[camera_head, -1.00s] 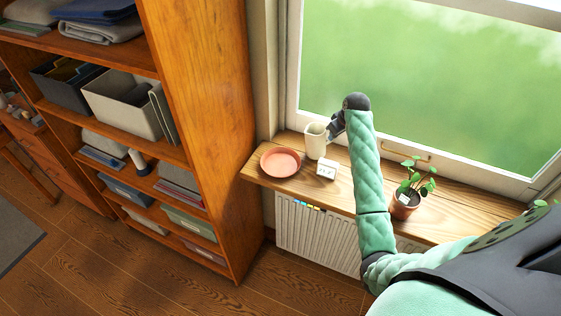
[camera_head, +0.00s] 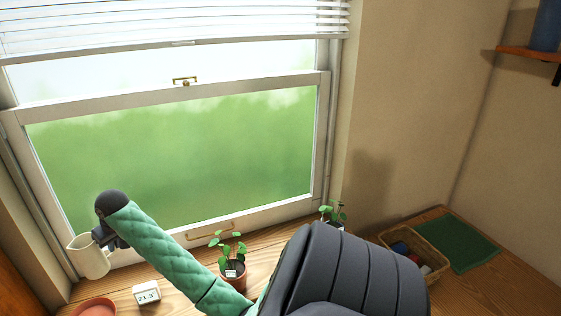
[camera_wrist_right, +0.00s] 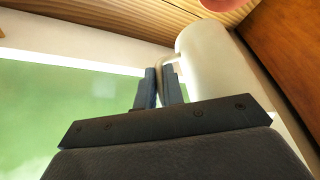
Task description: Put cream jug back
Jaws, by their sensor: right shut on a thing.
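The cream jug (camera_head: 88,257) is at the lower left of the head view, near the left end of the window sill. My right gripper (camera_head: 104,238) is shut on its handle side. In the right wrist view the jug (camera_wrist_right: 210,65) stands beyond the fingers, and the gripper (camera_wrist_right: 160,85) is closed on its handle. I cannot tell whether the jug's base touches the sill or is just above it. My left gripper is not in view.
A terracotta saucer (camera_head: 95,308), a small white digital display (camera_head: 147,294) and a potted plant (camera_head: 232,268) are on the sill. Another plant (camera_head: 333,213) is farther right. A basket (camera_head: 437,272) and a green mat (camera_head: 460,244) lie on the wooden surface at right.

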